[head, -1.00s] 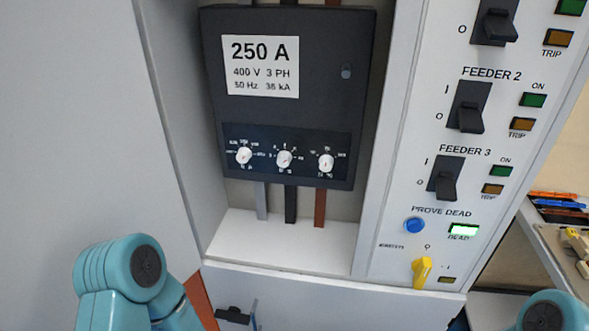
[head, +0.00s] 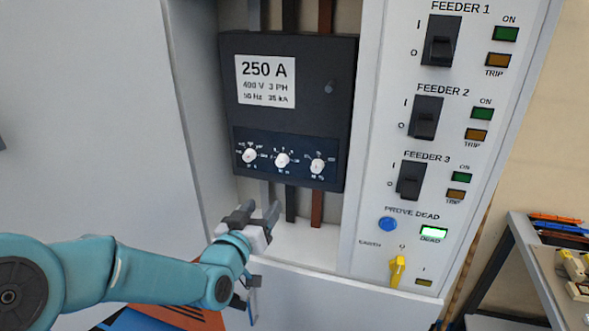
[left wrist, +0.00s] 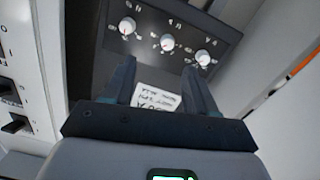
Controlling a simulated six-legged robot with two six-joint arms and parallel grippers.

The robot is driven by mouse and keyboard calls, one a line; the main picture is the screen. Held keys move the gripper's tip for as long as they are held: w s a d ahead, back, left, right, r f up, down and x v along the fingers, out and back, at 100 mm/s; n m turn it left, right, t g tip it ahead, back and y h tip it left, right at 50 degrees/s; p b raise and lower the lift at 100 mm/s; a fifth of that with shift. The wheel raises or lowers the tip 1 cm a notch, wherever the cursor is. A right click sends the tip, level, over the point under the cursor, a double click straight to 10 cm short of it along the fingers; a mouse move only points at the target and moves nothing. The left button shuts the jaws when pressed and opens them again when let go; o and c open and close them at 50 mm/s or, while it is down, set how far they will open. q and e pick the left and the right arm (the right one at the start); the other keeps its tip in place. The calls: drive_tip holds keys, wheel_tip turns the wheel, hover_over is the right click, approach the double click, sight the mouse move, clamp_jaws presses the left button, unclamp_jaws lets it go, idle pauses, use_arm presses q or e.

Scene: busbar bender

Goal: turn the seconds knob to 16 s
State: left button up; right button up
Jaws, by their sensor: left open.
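A black breaker (head: 300,105) in the cabinet has a lower strip with three white knobs: left (head: 249,155), middle (head: 282,160) and right (head: 317,166). The dial markings are too small to read, so I cannot tell which knob is for seconds or its setting. My left gripper (head: 259,213) is open and empty, just below the breaker, apart from the knobs. In the left wrist view the breaker appears upside down, with the knobs (left wrist: 167,42) beyond the open fingers (left wrist: 158,78). My right gripper is out of view.
To the right is a white panel with several feeder switches (head: 427,118), a blue button (head: 388,224), a lit DEAD lamp (head: 433,233) and a yellow earth switch (head: 397,270). A cabinet wall stands close left of the breaker. Three busbars (head: 291,205) run below it.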

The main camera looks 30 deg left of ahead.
sight(280, 164)
use_arm(q)
drive_tip(key=shift+y, duration=0.4)
drive_tip(key=p+x, duration=0.1)
drive_tip(key=x, duration=0.4)
drive_tip(key=a+r+p+x, duration=0.1)
drive_tip(key=p+x, duration=0.1)
drive_tip(key=x, duration=0.3)
drive_tip(key=p+x, duration=0.2)
drive_tip(key=x, duration=0.3)
drive_tip(key=shift+w+a+r, duration=0.2)
drive_tip(key=shift+a+r, duration=0.15)
drive_tip(key=shift+a, duration=0.15)
drive_tip(key=shift+w+f, duration=0.1)
drive_tip(key=shift+w, duration=0.15)
